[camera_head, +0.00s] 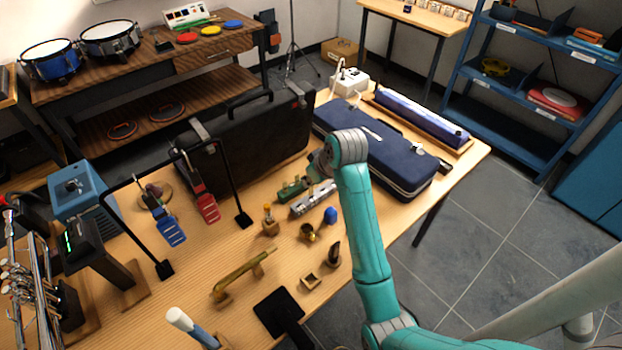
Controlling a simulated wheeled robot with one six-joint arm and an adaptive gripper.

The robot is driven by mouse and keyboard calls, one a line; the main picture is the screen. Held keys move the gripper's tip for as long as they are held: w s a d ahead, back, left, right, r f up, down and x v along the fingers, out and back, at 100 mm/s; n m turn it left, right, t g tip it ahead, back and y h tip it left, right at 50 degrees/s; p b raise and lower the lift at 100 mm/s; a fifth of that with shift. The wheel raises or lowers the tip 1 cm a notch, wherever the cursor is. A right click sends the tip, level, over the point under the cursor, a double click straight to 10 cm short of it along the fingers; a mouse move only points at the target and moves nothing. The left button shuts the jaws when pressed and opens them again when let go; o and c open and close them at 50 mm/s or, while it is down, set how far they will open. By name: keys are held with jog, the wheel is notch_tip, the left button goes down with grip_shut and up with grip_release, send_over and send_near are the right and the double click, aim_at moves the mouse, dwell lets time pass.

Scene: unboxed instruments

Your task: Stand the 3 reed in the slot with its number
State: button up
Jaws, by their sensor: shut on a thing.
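My gripper (316,172) is at the far end of my teal arm, over the table in front of the navy case. It is shut on a small piece, mostly hidden by the wrist. I take this piece for the 3 reed, but no number can be read. Just below and left of the gripper lie a grey elongated block (312,199) and a small green object (291,189). The grey block may be the slotted holder. Its slots and numbers are too small to make out, and I cannot tell whether the held piece touches it.
A navy case (385,160) and a black case (250,145) stand behind. A blue knob-like piece (330,215), small wooden stands (311,281) and a brass tube (243,272) are nearby.

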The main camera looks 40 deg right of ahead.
aim_at(312, 188)
jog(key=shift+f, duration=1.95)
dwell(2.0)
dwell(0.5)
jog(key=o, duration=0.7)
jog(key=shift+r, duration=0.1)
jog(key=shift+v, duration=5.95)
jog(key=shift+s, duration=0.15)
